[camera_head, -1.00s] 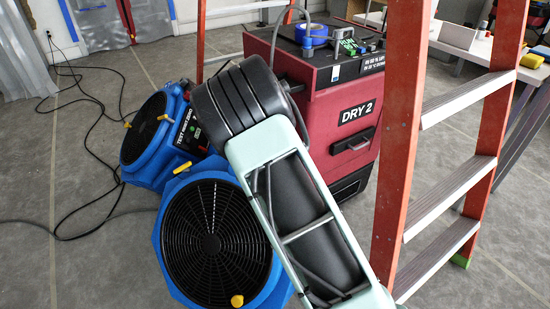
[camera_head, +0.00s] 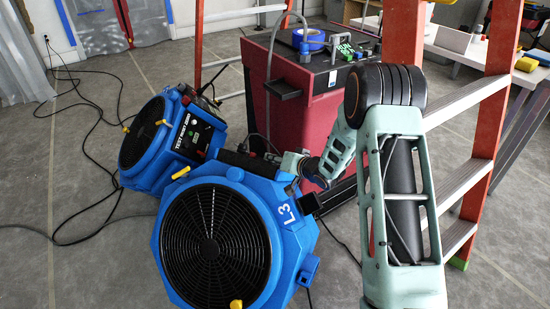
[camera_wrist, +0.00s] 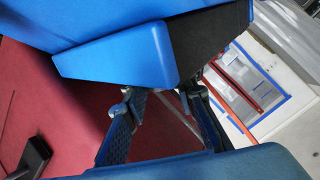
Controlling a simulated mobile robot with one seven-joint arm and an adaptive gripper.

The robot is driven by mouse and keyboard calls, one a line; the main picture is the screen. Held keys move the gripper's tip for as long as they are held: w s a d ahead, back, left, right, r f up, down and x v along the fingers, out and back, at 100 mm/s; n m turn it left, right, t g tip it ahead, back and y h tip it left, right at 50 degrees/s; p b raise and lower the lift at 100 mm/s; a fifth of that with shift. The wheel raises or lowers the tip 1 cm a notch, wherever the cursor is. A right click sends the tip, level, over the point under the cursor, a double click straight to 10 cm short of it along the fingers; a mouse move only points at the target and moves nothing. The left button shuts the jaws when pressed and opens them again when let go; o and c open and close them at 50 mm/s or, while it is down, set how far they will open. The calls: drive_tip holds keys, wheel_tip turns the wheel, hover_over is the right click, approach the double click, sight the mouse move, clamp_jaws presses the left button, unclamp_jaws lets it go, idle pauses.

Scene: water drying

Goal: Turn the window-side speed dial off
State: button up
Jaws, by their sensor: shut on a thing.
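The near blue fan (camera_head: 215,240), marked L3, stands in front in the head view. A second blue fan (camera_head: 155,145) stands behind it at left, with a dark labelled panel (camera_head: 190,135) on its side. My arm reaches to the upper right of the near fan, where my gripper is mostly hidden. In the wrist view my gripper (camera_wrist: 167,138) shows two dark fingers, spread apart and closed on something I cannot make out. Blue housing (camera_wrist: 130,55) lies above them and more blue housing (camera_wrist: 240,163) below covers their lower ends. I cannot make out a speed dial in either view.
The red dryer (camera_head: 335,110) stands just behind the near fan and my gripper. An orange ladder (camera_head: 490,120) stands at right, close to my arm. Black cables (camera_head: 95,150) lie on the floor at left. A workbench (camera_head: 460,45) stands at the back right.

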drive_tip(key=shift+f+n+y, duration=0.1)
drive_tip(key=shift+n+y, duration=0.3)
drive_tip(key=shift+y, duration=0.3)
drive_tip(key=o, duration=0.9)
wheel_tip(320, 180, up, 10)
drive_tip(key=shift+r, duration=0.1)
